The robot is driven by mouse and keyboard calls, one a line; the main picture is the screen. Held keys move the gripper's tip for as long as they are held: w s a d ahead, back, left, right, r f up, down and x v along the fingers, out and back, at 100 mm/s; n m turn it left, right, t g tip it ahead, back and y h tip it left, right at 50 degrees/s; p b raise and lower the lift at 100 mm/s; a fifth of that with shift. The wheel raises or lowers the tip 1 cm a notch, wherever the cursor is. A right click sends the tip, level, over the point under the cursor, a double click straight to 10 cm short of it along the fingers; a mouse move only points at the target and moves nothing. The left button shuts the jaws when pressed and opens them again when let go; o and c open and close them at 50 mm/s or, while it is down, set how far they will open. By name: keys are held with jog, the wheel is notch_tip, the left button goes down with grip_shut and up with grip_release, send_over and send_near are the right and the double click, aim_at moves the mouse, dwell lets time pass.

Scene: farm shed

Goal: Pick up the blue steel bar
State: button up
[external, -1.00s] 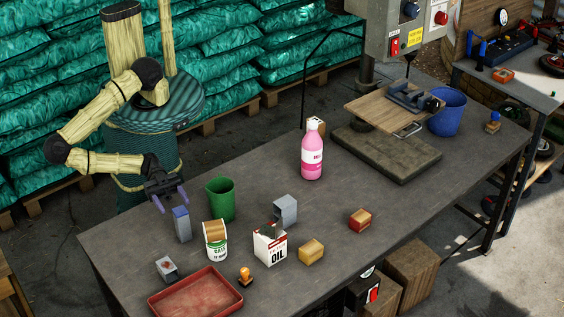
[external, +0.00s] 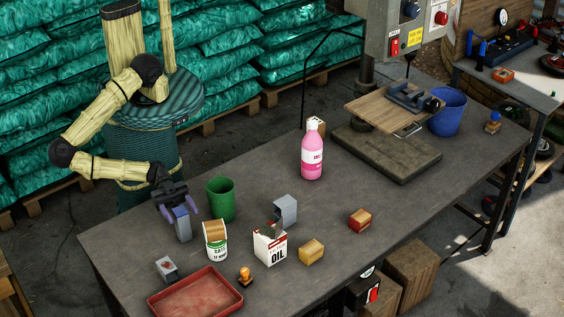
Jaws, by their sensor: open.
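The blue steel bar (external: 183,229) is a short grey block with a blue top, standing upright near the table's left edge. My gripper (external: 182,217) is open, with its two purple fingers pointing down. The fingers appear on either side of the bar's upper part. I cannot tell whether they touch it. The bar's top is partly covered by the gripper.
A green cup (external: 221,202) stands close right of the bar. A green-and-white can (external: 215,246), an oil can (external: 270,246) and a grey block (external: 167,268) are nearby. A red tray (external: 195,296) lies in front.

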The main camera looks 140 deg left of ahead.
grip_shut()
jog(key=shift+r, duration=0.1)
notch_tip(320, 180, up, 10)
jog(key=shift+f, duration=0.1)
dwell(0.5)
dwell(0.4)
